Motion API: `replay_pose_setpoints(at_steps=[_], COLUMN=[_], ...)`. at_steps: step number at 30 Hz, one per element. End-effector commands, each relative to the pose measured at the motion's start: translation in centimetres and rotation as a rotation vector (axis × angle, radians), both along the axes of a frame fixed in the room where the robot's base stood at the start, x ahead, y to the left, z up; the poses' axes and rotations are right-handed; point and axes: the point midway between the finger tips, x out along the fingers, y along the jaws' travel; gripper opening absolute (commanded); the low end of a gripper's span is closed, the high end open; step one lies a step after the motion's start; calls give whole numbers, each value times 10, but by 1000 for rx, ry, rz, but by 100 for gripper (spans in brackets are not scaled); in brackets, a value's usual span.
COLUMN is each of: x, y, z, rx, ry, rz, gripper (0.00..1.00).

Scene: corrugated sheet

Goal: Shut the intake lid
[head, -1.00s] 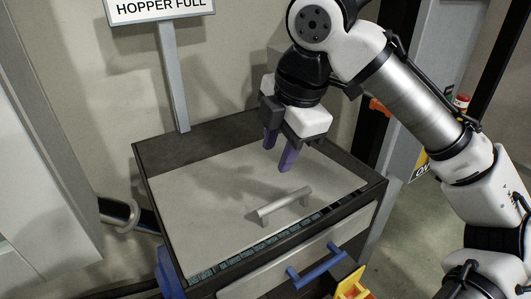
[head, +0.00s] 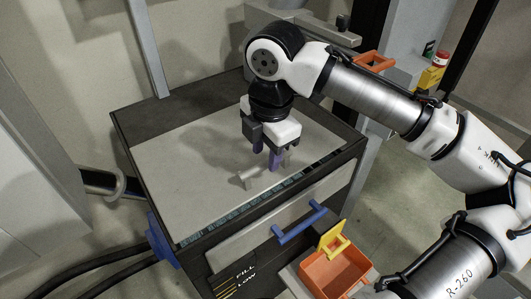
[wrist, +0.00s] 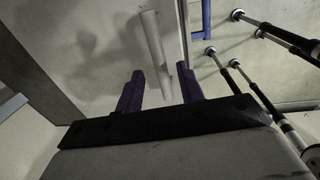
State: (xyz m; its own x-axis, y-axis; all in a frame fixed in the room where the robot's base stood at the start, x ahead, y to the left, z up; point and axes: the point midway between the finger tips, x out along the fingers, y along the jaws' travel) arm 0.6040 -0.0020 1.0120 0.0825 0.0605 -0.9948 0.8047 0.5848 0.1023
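The intake lid (head: 195,160) is a flat pale grey panel in the dark top frame of the cabinet. A narrow strip of dark bluish contents (head: 225,213) shows between its front edge and the front rim. A silver bar handle (head: 246,179) stands near the lid's front edge; it also shows in the wrist view (wrist: 153,40). My gripper (head: 266,161) has purple fingers pointing down at the handle. In the wrist view its fingers (wrist: 161,88) are apart, one on each side of the bar. Whether they touch it I cannot tell.
A blue handle (head: 300,224) is on the cabinet's front below the lid. An orange bin (head: 335,274) with a yellow flap (head: 333,240) stands in front right. A grey post (head: 147,50) rises behind the cabinet. Dark hoses (head: 100,183) run at left.

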Motion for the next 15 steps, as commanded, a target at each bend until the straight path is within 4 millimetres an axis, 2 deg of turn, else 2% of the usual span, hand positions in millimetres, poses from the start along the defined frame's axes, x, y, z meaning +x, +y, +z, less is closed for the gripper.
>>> replay_pose_setpoints(at_steps=[6, 14, 15], x=[1, 1, 1], y=[1, 1, 1], z=[-15, -17, -16], rx=[0, 1, 1], ry=[0, -1, -1], rz=[0, 0, 0], gripper=[38, 38, 34])
